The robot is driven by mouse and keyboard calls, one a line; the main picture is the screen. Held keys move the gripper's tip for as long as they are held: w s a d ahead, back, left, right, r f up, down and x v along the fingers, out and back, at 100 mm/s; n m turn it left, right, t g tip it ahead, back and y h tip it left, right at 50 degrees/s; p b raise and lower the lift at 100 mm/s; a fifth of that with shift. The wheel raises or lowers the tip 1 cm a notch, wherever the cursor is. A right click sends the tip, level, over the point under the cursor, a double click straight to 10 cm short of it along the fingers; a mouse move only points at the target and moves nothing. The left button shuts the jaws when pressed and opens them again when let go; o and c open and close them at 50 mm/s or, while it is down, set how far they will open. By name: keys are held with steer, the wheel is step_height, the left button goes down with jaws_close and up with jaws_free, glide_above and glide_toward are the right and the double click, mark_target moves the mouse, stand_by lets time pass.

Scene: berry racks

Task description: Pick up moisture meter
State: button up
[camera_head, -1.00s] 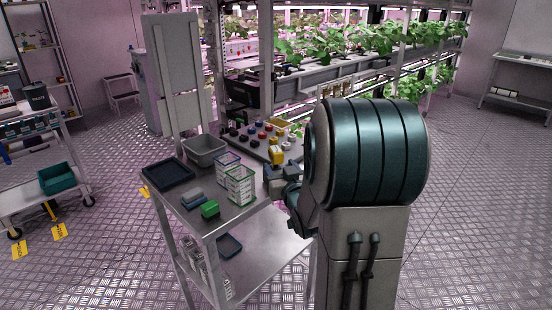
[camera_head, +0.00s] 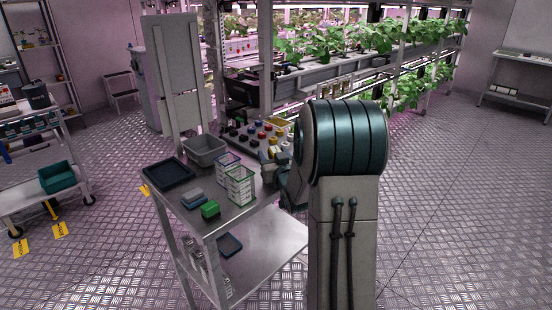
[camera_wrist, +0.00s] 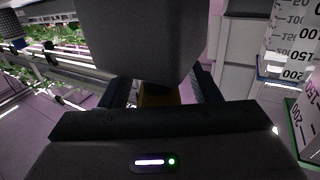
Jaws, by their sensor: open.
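My gripper (camera_head: 270,162) is at the right side of the metal cart's top, partly hidden by my own arm. In the wrist view its two dark fingers (camera_wrist: 162,94) are apart. A yellow piece (camera_wrist: 158,98) shows between them, below a large dark grey block (camera_wrist: 145,40) that fills the upper middle. These may be parts of the moisture meter, but I cannot tell for sure. Whether the fingers touch it is hidden. No moisture meter can be made out clearly in the head view.
The cart top (camera_head: 232,212) holds a dark tray (camera_head: 168,173), a grey bin (camera_head: 205,150), clear measuring containers (camera_head: 240,186) and a green block (camera_head: 210,209). Several coloured knobs or caps (camera_head: 256,134) stand behind. Clear containers also show close on the right in the wrist view (camera_wrist: 300,80).

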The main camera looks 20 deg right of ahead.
steer(key=c, duration=1.2)
steer(key=shift+r, duration=0.1)
